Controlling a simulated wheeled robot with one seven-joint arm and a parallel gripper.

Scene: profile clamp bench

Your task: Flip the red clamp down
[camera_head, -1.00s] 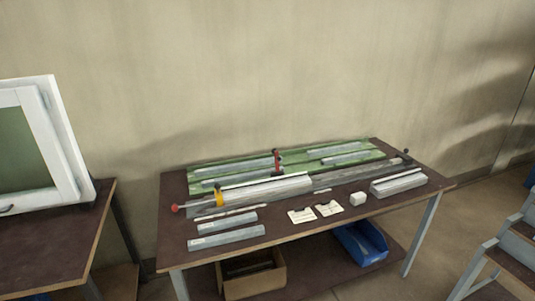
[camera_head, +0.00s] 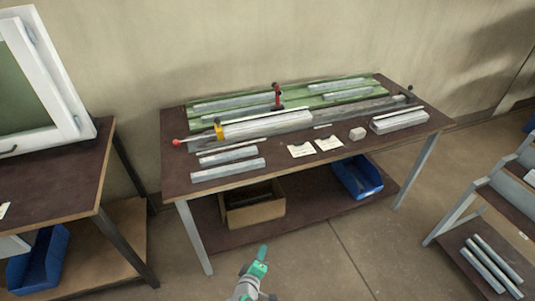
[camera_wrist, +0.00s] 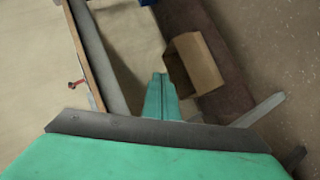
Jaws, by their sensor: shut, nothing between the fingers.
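The red clamp (camera_head: 277,95) stands upright on the bench, behind the long metal profile (camera_head: 268,124). It has a red lever and a dark tip. My gripper (camera_head: 263,252) is low in the head view, in front of the bench and well apart from the clamp. It is green and grey, shut and empty. In the wrist view the gripper's green fingers (camera_wrist: 161,98) are together. A small red part (camera_wrist: 76,84) shows past the bench edge there; I cannot tell whether it is the clamp or the red knob.
The bench top (camera_head: 350,152) also carries a red knob (camera_head: 177,142), paper cards (camera_head: 302,150), a small block (camera_head: 358,134) and loose profiles (camera_head: 228,170). Below are a cardboard box (camera_head: 254,212) and a blue bin (camera_head: 357,178). Side tables stand left and right. The floor in front is clear.

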